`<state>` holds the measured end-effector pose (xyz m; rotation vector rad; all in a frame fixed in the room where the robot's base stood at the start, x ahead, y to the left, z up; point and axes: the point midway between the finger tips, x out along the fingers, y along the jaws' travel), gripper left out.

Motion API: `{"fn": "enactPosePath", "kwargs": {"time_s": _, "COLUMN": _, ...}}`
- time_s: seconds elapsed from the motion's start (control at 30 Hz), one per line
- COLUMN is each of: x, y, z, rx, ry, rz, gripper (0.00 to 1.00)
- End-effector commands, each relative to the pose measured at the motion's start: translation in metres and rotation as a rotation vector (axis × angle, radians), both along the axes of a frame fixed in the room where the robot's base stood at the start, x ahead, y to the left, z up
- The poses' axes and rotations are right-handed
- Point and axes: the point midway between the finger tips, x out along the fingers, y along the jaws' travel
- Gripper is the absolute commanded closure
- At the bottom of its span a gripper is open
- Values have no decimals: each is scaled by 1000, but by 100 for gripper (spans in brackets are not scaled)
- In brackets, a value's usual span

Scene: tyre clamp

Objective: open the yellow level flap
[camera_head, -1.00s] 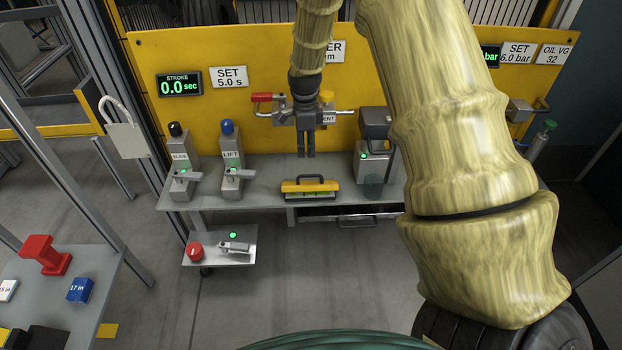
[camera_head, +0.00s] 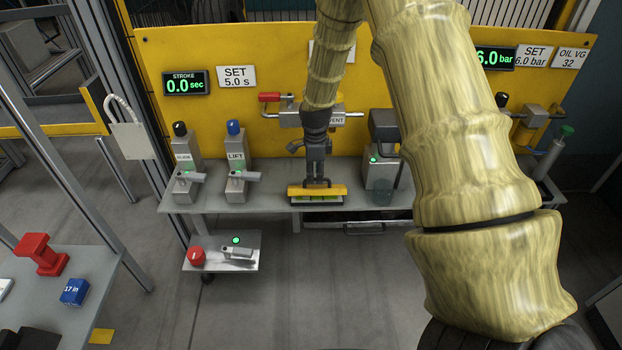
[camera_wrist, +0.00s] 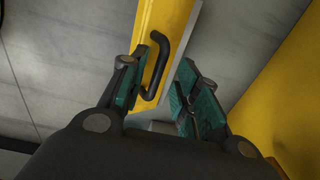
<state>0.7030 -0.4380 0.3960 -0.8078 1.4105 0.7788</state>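The yellow level flap (camera_head: 300,192) is the lid of a low box at the front edge of the grey bench, with green showing below its front edge. My gripper (camera_head: 316,182) points down right above the flap. In the wrist view the flap is a yellow strip (camera_wrist: 165,22) with a bent black handle (camera_wrist: 159,62). The open fingers of my gripper (camera_wrist: 160,88) stand on either side of this handle. The left finger is close to it, and a gap shows on the right. Whether either finger touches it I cannot tell.
Two lever posts marked SLIDE and LIFT (camera_head: 236,165) stand left on the bench (camera_head: 270,172). A yellow panel (camera_head: 270,60) rises behind. A lower shelf (camera_head: 222,262) holds a red knob.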

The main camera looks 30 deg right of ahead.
Motion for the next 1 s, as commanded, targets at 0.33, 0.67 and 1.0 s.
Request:
{"fn": "enactPosePath", "kwargs": {"time_s": 0.33, "x": 1, "y": 1, "z": -7, "rx": -1, "ry": -1, "rz": 0, "gripper": 68}}
{"fn": "enactPosePath", "kwargs": {"time_s": 0.67, "x": 1, "y": 1, "z": -7, "rx": -1, "ry": -1, "rz": 1, "gripper": 100}}
{"fn": "enactPosePath", "kwargs": {"time_s": 1.0, "x": 4, "y": 6, "z": -6, "rx": 2, "ry": -2, "rz": 4, "gripper": 100}}
